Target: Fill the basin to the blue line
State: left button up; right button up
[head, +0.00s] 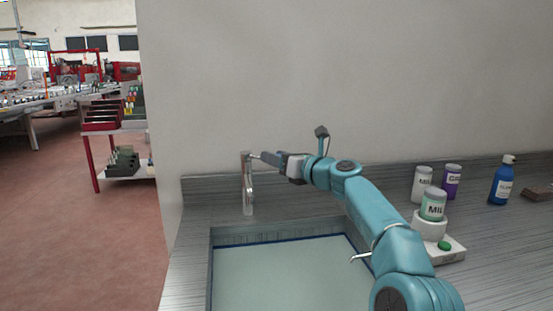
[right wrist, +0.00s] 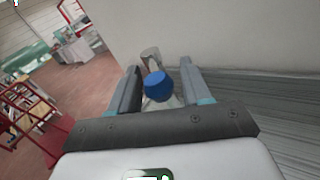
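The basin (head: 228,239) is sunk in the grey counter at the bottom middle of the head view. A blue line (head: 290,240) runs along its back wall, and a pale green, flat surface that looks like water meets the line there. A metal tap (head: 248,190) stands behind the basin's back left corner. My right gripper (head: 256,156) is at the tap's top. In the right wrist view a blue knob (right wrist: 157,86) sits between the fingers of my right gripper (right wrist: 160,88), with gaps on both sides, so it looks open. My left gripper is not in view.
Right of the basin, a jar (head: 433,206) stands on a white device with a green button (head: 443,245). A white jar (head: 421,186), a purple jar (head: 452,182) and a blue bottle (head: 502,184) stand near the wall (head: 350,80). My right arm crosses above the basin's right side.

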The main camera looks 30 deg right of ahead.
jog(key=shift+o, duration=0.2)
jog(key=shift+s+d+f+b, duration=0.1)
jog(key=shift+s+b, duration=0.2)
jog(key=shift+b, duration=0.05)
jog(key=b+v, duration=0.3)
jog(key=v, duration=1.2)
jog(key=shift+s+b, duration=0.35)
jog(key=shift+b, duration=0.05)
